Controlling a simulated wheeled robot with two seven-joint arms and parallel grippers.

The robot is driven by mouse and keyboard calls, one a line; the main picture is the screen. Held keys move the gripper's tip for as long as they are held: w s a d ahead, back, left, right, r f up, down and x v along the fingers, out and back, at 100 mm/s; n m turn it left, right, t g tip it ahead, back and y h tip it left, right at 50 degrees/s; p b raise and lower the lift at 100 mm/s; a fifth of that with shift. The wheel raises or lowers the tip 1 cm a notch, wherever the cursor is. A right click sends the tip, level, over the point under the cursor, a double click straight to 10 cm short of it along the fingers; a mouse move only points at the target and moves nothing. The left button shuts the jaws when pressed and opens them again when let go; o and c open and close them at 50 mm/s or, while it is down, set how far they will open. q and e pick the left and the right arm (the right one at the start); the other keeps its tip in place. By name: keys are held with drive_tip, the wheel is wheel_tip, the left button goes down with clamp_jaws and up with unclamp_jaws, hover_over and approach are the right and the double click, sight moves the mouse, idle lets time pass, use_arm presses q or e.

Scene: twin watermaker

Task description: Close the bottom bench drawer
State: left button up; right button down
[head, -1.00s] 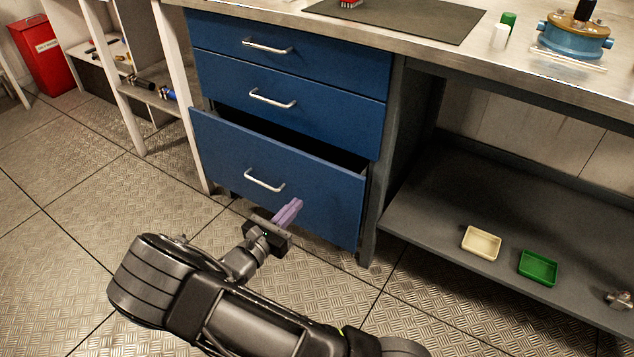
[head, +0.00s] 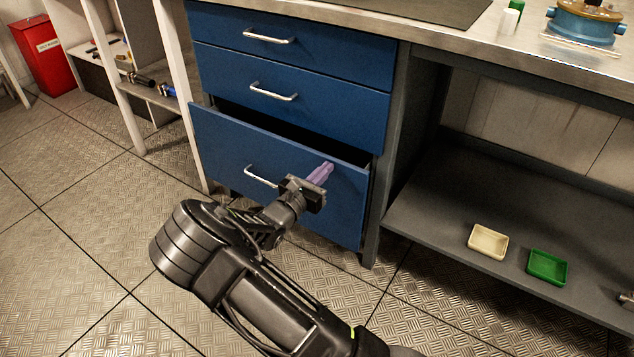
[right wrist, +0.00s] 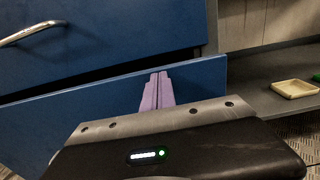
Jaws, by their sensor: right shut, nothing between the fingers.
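The bottom bench drawer (head: 215,145) is blue with a silver handle (head: 260,176) and stands partly open, with a dark gap above its front panel. Its front also shows in the right wrist view (right wrist: 60,118). My right gripper (head: 323,169) has purple fingers, shut and empty, in front of the right half of the drawer front, to the right of the handle. In the right wrist view the fingertips (right wrist: 158,78) overlap the drawer's upper edge. I cannot tell whether they touch the panel. My left gripper is not in view.
Two shut blue drawers (head: 300,65) sit above. A grey lower shelf (head: 420,208) on the right holds a cream tray (head: 488,242) and a green tray (head: 547,267). A white rack (head: 180,90) stands left. The floor in front is clear.

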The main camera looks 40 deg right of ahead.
sight(334, 159)
drive_tip(key=shift+d, duration=0.1)
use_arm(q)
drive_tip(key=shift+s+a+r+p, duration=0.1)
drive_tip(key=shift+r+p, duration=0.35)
use_arm(e)
drive_tip(key=x, duration=0.8)
drive_tip(key=shift+r, duration=0.3)
drive_tip(key=shift+w+d, duration=0.1)
drive_tip(key=shift+d, duration=0.05)
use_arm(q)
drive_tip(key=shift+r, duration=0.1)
